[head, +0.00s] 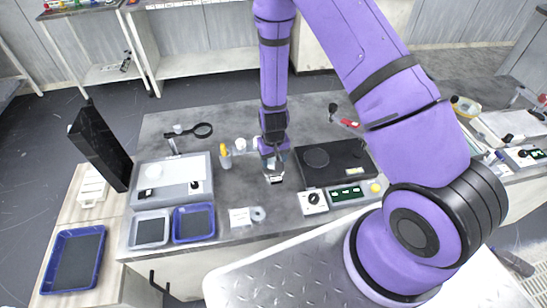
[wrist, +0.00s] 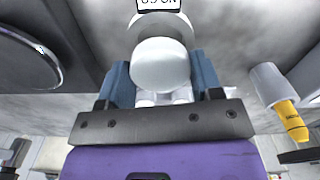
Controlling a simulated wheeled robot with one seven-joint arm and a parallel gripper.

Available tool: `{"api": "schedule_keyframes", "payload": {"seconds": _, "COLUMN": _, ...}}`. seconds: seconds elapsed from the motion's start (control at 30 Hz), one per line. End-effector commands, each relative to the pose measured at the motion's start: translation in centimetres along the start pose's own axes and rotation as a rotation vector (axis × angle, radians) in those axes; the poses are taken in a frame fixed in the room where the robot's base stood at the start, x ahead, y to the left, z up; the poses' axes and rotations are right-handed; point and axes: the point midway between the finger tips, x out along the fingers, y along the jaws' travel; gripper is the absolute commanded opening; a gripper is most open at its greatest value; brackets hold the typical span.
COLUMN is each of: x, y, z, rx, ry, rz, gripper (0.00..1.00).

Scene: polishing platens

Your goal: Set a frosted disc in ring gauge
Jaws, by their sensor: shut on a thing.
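My gripper (head: 274,160) is low over the middle of the grey table in the head view, pointing down. In the wrist view its two blue fingers (wrist: 163,82) are shut on a pale, rounded piece (wrist: 160,65), which looks like the frosted disc. Just beyond it is a wider white round body (wrist: 160,28) with a small display at the top edge of the wrist view. In the head view a small white device with a dark display (head: 274,179) sits just below the gripper. Whether this is the ring gauge, and whether the disc touches it, I cannot tell.
A black polishing machine (head: 345,174) stands close on the right. A grey-white machine (head: 178,190) stands on the left. A yellow-topped bottle (head: 225,157) is left of my gripper. A white card (head: 240,217) and a grey ring (head: 258,214) lie near the front edge.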

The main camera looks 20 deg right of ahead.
Motion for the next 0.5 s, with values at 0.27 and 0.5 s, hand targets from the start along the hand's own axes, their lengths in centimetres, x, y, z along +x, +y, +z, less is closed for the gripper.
{"api": "schedule_keyframes", "payload": {"seconds": 0.27, "x": 0.52, "y": 0.02, "z": 0.02, "rx": 0.0, "ry": 0.0, "rz": 0.0, "gripper": 0.33}}
{"api": "schedule_keyframes", "payload": {"seconds": 0.5, "x": 0.92, "y": 0.02, "z": 0.02, "rx": 0.0, "ry": 0.0, "rz": 0.0, "gripper": 0.33}}
